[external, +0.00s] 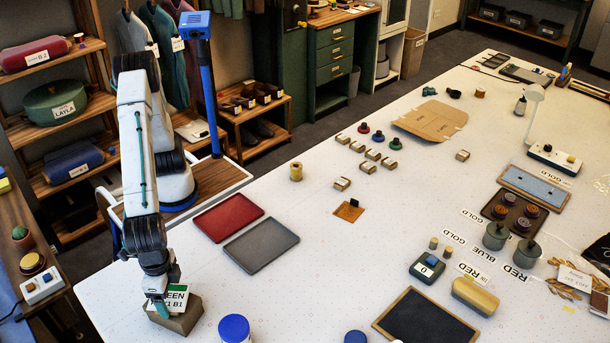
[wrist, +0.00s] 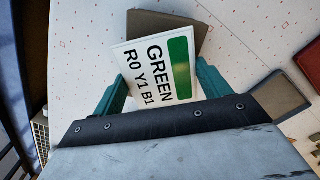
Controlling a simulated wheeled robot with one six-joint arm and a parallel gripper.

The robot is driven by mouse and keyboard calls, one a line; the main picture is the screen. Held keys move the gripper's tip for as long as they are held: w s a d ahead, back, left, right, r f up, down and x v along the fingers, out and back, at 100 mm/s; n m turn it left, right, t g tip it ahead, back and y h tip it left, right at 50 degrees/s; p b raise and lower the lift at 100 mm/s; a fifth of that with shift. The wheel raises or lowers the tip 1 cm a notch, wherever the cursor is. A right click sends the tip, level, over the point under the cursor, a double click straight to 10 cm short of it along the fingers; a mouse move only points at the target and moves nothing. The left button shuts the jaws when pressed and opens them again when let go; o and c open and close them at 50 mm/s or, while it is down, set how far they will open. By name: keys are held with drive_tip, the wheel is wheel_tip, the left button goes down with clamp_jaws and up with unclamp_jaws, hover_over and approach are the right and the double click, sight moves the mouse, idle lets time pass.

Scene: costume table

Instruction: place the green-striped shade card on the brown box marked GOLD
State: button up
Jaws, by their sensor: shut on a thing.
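The green-striped shade card (wrist: 158,70) is white with a green stripe and reads "GREEN R0 Y1 B1". It also shows in the external view (external: 176,299). My gripper (wrist: 160,88) is shut on it, with a teal finger at each side; in the external view my gripper (external: 158,302) is low at the table's near left. A brown box (external: 182,322) is directly under or just behind the card, and part of it shows in the wrist view (wrist: 165,24). I see no GOLD mark on it. I cannot tell whether the card touches it.
A red tray (external: 228,216) and a grey tray (external: 261,246) lie right of my arm. A blue-lidded jar (external: 234,328) stands right of the brown box. The table's middle has free room.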

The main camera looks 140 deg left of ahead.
sight(169, 296)
drive_tip(key=o, duration=1)
drive_tip(key=shift+f, duration=0.15)
wheel_tip(169, 296, up, 12)
drive_tip(key=s+a+r+m, duration=0.1)
drive_tip(key=s+a+r, duration=0.15)
drive_tip(key=a, duration=0.25)
drive_tip(key=s+a+r+m, duration=0.1)
drive_tip(key=s+a, duration=0.3)
drive_tip(key=a, duration=0.2)
drive_tip(key=s+a+f+m, duration=0.2)
drive_tip(key=s+a, duration=0.3)
drive_tip(key=s, duration=0.3)
drive_tip(key=s+a+f+m+t, duration=0.1)
drive_tip(key=s+a+f+m, duration=0.1)
drive_tip(key=s+a, duration=0.4)
drive_tip(key=s+a+f+m, duration=0.3)
drive_tip(key=s+a, duration=0.3)
drive_tip(key=s, duration=0.5)
drive_tip(key=shift+s+a+f, duration=0.2)
drive_tip(key=shift+s+a, duration=0.05)
